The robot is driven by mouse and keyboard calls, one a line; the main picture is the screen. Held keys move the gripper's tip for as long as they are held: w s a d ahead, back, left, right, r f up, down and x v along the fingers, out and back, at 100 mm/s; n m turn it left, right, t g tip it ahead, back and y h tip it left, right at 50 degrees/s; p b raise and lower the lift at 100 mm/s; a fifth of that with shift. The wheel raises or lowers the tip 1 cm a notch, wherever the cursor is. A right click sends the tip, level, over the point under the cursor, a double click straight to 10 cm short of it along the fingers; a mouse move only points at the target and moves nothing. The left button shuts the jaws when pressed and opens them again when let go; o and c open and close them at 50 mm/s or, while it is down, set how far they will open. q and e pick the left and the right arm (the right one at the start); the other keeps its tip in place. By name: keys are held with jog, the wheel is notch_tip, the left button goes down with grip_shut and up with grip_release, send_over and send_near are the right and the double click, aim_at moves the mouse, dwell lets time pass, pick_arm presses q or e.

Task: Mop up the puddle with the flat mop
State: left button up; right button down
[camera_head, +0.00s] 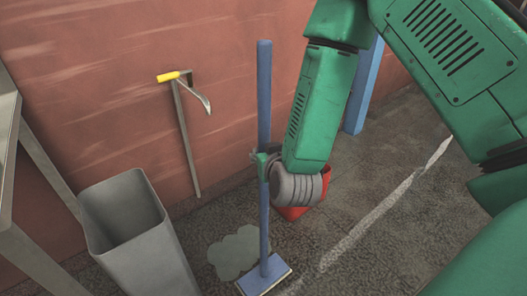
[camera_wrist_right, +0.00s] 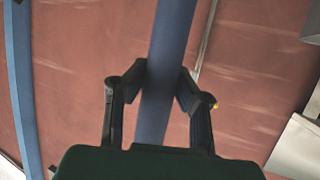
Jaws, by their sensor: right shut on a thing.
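The flat mop has a blue handle (camera_head: 264,95) that stands nearly upright in the head view. Its flat rectangular head (camera_head: 264,277) rests on the floor at the front edge of the puddle. The puddle (camera_head: 233,252) is a pale grey-green patch on the dark floor, left of the handle. My right gripper (camera_head: 262,165) is shut on the handle around its middle. In the right wrist view the handle (camera_wrist_right: 163,75) passes between the two fingers (camera_wrist_right: 160,90). My left gripper is not in view.
A grey bin (camera_head: 125,215) stands left of the puddle, beside a metal table frame (camera_head: 45,160). A red bucket (camera_head: 293,213) sits partly hidden behind my arm. A blue post (camera_head: 362,90) stands behind. Floor at right is clear.

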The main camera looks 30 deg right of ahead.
jog(key=shift+f+b, duration=1.35)
jog(key=shift+f, duration=0.8)
